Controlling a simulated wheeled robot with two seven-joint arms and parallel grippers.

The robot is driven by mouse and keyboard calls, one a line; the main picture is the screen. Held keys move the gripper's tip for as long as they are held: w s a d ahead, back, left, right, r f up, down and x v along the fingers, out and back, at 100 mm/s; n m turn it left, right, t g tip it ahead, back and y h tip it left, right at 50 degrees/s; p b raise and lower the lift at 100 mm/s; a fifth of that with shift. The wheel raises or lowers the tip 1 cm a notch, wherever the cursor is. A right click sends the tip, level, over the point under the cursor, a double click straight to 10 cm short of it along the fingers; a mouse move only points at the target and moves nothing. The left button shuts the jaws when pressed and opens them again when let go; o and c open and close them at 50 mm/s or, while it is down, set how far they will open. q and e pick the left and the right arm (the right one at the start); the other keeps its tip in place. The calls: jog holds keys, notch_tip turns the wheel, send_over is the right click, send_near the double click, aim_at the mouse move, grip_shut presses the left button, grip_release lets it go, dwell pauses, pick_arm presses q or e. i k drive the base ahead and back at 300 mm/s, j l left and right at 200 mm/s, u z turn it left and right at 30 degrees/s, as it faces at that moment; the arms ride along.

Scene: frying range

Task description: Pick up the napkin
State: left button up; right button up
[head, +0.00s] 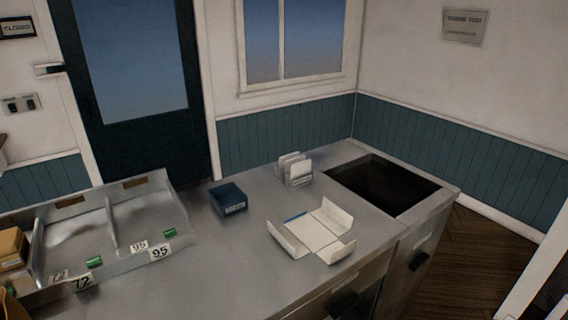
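White upright sheets, which look like napkins (288,163), stand in a small light holder (300,180) at the back of the metal counter (225,255). I cannot make out single napkins. In front of the holder lies an opened-out white carton (313,232) with raised flaps and a thin blue strip on its left part. Neither of my grippers is in view, and nothing touches the holder.
A dark blue box (228,198) sits left of the carton. A metal tray with compartments (128,262), number labels and green clips is at left, with a brown box (12,248) beside it. A dark rectangular opening (382,185) is at right. The front middle counter is clear.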

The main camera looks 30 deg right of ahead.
aim_at(297, 169)
jog(key=l+u, duration=0.1)
jog(key=l, duration=0.55)
jog(key=l+u, duration=0.1)
jog(key=l, duration=0.5)
jog(key=k+l+u, duration=0.1)
jog(key=l, duration=0.55)
jog(key=k+l+u, duration=0.1)
jog(key=l, duration=0.5)
